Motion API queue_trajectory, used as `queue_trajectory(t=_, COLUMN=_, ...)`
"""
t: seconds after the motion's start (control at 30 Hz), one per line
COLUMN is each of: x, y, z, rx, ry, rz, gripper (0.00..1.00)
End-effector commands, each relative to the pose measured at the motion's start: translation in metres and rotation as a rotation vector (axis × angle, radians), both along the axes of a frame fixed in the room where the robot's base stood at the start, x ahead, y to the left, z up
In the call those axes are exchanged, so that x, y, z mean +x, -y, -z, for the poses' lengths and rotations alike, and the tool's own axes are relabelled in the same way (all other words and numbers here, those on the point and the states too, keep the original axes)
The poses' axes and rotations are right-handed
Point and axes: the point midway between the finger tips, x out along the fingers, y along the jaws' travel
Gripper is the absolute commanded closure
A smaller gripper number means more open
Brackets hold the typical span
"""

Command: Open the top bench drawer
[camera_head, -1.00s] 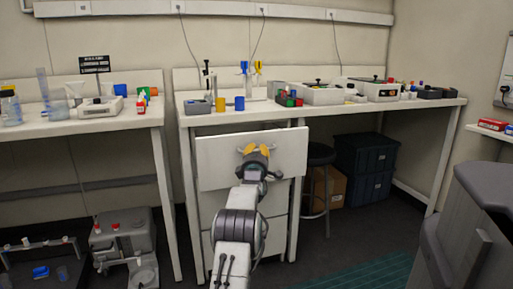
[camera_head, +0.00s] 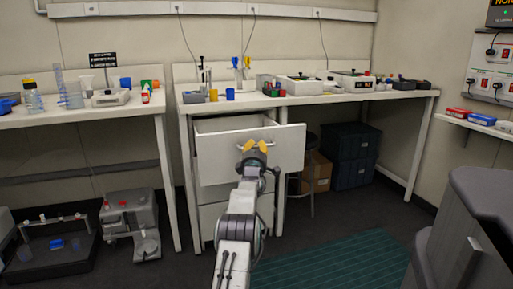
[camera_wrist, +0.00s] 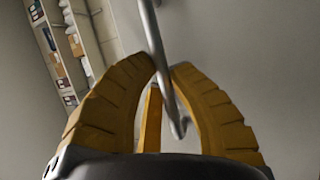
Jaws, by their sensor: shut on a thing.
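The top bench drawer (camera_head: 222,168) is a white-fronted drawer under the middle bench, and it stands pulled out, with its open inside showing behind the front. My gripper (camera_head: 255,147), with yellow fingers, is at the handle on the drawer front. In the wrist view my gripper (camera_wrist: 160,75) has its two ribbed yellow fingers closed around the metal bar handle (camera_wrist: 155,40). The handle's bar passes between the fingertips and bends down behind them. Lower drawers (camera_head: 210,215) of the same unit sit shut beneath, partly hidden by my arm.
The bench top (camera_head: 300,99) above holds instruments, cups and racks. A stool and a cardboard box (camera_head: 317,172) stand right of the drawers, beside dark crates (camera_head: 352,155). A grey device (camera_head: 133,222) stands on the floor at left. Open floor with a green mat (camera_head: 335,262) lies at front right.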

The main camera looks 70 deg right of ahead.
Motion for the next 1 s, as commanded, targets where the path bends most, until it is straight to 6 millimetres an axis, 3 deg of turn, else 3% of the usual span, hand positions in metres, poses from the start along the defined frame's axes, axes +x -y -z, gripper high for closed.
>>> queue_trajectory(t=0.4, x=0.0022, y=-0.0006, z=0.0004, rx=0.002, ry=0.001, rz=-0.003, gripper=1.0)
queue_trajectory(t=0.43, x=0.0022, y=-0.0006, z=0.0004, rx=0.002, ry=0.001, rz=-0.003, gripper=0.81)
queue_trajectory(t=0.7, x=0.0009, y=-0.0002, z=0.0001, rx=0.001, ry=0.001, rz=-0.001, gripper=0.57)
queue_trajectory(t=1.0, x=0.0001, y=-0.0003, z=-0.0002, rx=0.0, ry=0.0, rz=0.0, gripper=0.55)
